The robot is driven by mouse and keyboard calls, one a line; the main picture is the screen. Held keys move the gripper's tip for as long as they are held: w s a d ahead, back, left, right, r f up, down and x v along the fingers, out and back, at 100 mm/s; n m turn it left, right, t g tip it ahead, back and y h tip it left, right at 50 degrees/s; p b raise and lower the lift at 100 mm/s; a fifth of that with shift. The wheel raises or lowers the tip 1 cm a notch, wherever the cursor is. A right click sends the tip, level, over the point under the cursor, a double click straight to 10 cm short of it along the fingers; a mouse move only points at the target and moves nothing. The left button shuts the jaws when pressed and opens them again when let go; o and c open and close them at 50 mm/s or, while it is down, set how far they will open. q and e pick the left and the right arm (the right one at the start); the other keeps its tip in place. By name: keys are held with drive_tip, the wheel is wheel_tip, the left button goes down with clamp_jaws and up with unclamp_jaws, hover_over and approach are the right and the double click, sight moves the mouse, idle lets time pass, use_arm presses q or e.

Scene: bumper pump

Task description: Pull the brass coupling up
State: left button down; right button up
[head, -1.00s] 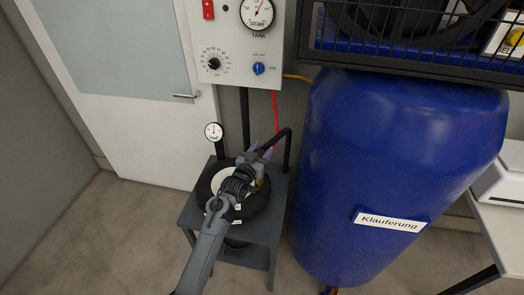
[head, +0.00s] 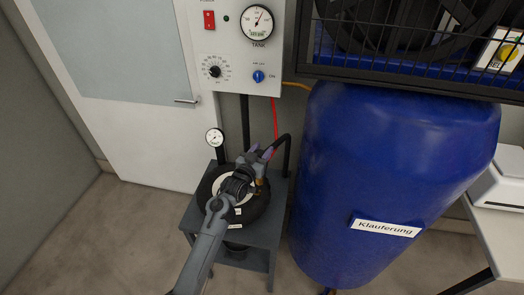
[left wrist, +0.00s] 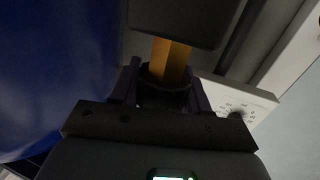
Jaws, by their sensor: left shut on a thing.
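The brass coupling shows in the left wrist view (left wrist: 172,60) as an orange-yellow piece with a dark collar, between the fingers of my left gripper (left wrist: 163,92). In the head view a small brass bit (head: 259,183) shows beside my left gripper (head: 262,154), above the black wheel (head: 256,208) on the grey stand. The gripper is shut on the coupling; its body hides most of the grip in the head view. My right gripper is not in view.
The grey stand (head: 262,237) carries the wheel and a small gauge (head: 214,138). A large blue tank (head: 390,150) stands close on the right, and a control panel (head: 236,45) is behind.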

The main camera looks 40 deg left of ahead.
use_arm(q)
drive_tip(key=shift+r, duration=0.4)
drive_tip(key=c, duration=0.6)
unclamp_jaws()
drive_tip(key=shift+f, duration=0.15)
drive_tip(key=shift+s, duration=0.1)
drive_tip(key=shift+s, duration=0.2)
drive_tip(key=shift+s+d, duration=0.35)
drive_tip(key=shift+s, duration=1.35)
drive_tip(key=shift+s+d, duration=0.4)
drive_tip(key=shift+s, duration=1.25)
drive_tip(key=shift+s+d, duration=0.35)
drive_tip(key=shift+s, duration=1.35)
